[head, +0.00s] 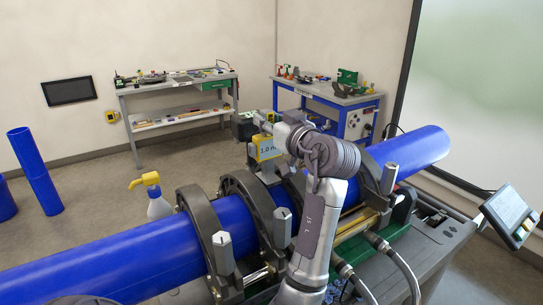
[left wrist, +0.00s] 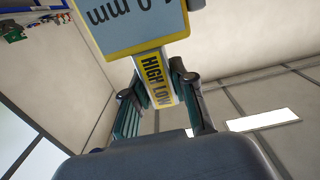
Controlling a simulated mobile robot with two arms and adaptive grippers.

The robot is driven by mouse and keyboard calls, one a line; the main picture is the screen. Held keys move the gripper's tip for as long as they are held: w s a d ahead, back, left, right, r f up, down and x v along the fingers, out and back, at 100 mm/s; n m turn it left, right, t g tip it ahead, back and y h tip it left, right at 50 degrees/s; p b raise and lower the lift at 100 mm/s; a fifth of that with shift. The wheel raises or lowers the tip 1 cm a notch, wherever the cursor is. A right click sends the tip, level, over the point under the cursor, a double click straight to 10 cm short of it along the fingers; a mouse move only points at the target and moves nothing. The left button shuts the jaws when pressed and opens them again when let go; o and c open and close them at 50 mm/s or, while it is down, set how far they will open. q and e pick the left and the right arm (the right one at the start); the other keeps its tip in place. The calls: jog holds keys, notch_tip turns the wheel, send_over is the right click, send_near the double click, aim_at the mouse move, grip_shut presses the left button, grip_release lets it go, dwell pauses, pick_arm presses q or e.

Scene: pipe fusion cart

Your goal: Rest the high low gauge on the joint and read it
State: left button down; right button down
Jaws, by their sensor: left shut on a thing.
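The high low gauge (head: 268,149) is yellow with a pale display that reads 1.0 mm in the head view. My left gripper (head: 264,127) is shut on it. In the left wrist view, the gauge's HIGH LOW label (left wrist: 157,80) lies between the two fingers of the left gripper (left wrist: 158,92), and the display is cut off at the top. The gauge stands over the blue pipe (head: 347,193) between the clamp rings. Its lower end is near the pipe, but I cannot tell whether it touches. The joint is hidden behind my arm and the clamps. My right gripper is out of view.
Dark clamp rings (head: 205,222) hold the pipe on the cart. A tablet screen (head: 508,208) is at the right. Two workbenches (head: 178,85) (head: 340,100) stand at the back.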

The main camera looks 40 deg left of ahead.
aim_at(268, 111)
pick_arm(q)
jog(key=shift+r+p, duration=1.05)
jog(key=shift+r, duration=1.05)
jog(key=shift+f, duration=0.15)
